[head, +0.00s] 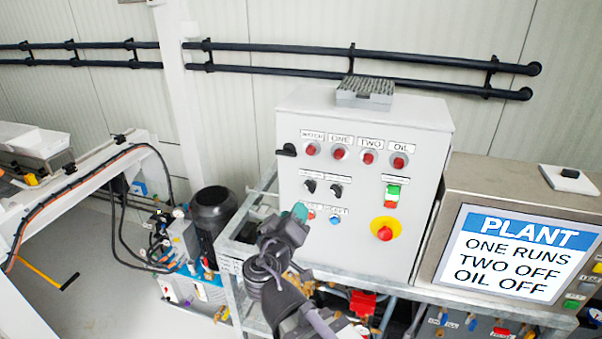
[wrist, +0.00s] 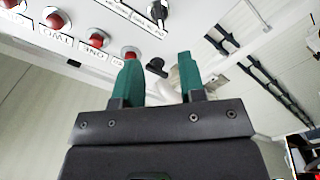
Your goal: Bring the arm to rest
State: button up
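My arm reaches up from the lower middle of the head view. My gripper (head: 300,212) is in front of the lower left part of the grey control panel (head: 356,255); its green tips are near the lower row of controls, and I cannot tell whether they touch it. In the wrist view my gripper (wrist: 158,58) shows two green fingers standing apart with nothing held between them. The panel fills the upper left there, seen upside down, with its red lamps (wrist: 97,38). A black latch (wrist: 157,67) on the panel's side shows beyond the fingers.
The panel carries a yellow-ringed red stop button (head: 384,229), a green and red switch (head: 392,194) and small black selector knobs (head: 310,186). A screen (head: 510,252) at right reads PLANT, ONE RUNS, TWO OFF, OIL OFF. A black motor (head: 212,210) stands left of the panel frame.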

jog(key=s+d+f+m+g+y+b, duration=0.1)
jog(key=s+d+f+g+b, duration=0.3)
jog(key=f, duration=0.5)
jog(key=s+d+f+m+g+b, duration=0.1)
jog(key=d+f+g+b, duration=0.1)
jog(key=d+f+g, duration=0.45)
jog(key=s+d+f+m+g+y+b, duration=0.1)
jog(key=s+d+f+g+b, duration=0.4)
jog(key=f, duration=0.6)
jog(key=w+d+f+m+g+y+b, duration=0.1)
jog(key=d+f+m+g+y+b, duration=0.1)
jog(key=d, duration=0.4)
notch_tip(320, 180, down, 2)
jog(key=shift+w+f+m+b, duration=0.15)
jog(key=shift+w+m+b, duration=0.15)
jog(key=shift+m, duration=0.3)
jog(key=shift+c, duration=0.4)
grip_shut()
